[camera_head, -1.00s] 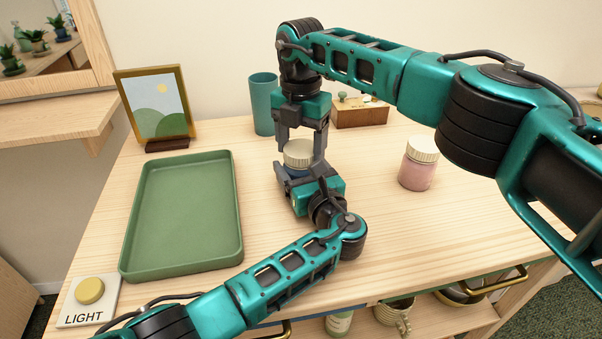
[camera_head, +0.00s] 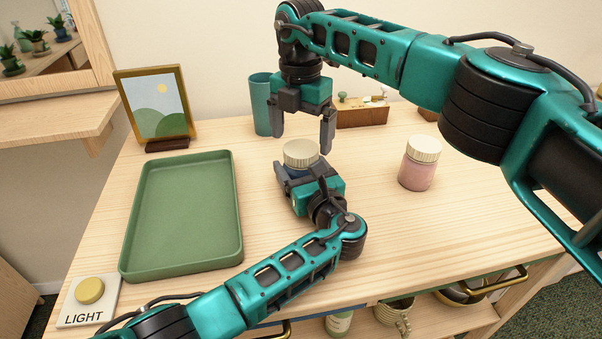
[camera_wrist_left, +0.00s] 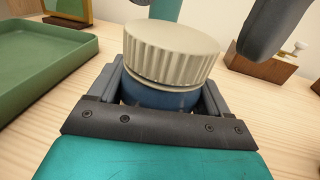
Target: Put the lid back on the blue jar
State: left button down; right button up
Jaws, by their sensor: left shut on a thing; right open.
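The blue jar (camera_head: 294,172) stands on the wooden table between the fingers of my left gripper (camera_head: 301,174), which is shut on it. Its blue body also shows in the left wrist view (camera_wrist_left: 160,97), partly hidden by the gripper. The ribbed cream lid (camera_head: 300,153) is on top of the jar; in the left wrist view the lid (camera_wrist_left: 172,52) looks slightly tilted, and I cannot tell whether it is fully seated. My right gripper (camera_head: 302,138) is open and empty just above the lid, its fingers pointing down and clear of it.
A pink jar (camera_head: 418,170) with a cream lid stands to the right. A green tray (camera_head: 185,268) lies at left, with a framed picture (camera_head: 158,105) behind it. A teal cup (camera_head: 261,105) and a wooden box (camera_head: 362,117) stand at the back. A light button (camera_head: 90,291) is at front left.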

notch_tip(320, 180, up, 9)
dwell(0.3)
jog(key=shift+r, duration=0.1)
pick_arm(q)
grip_release()
pick_arm(e)
jog(key=shift+s, duration=0.1)
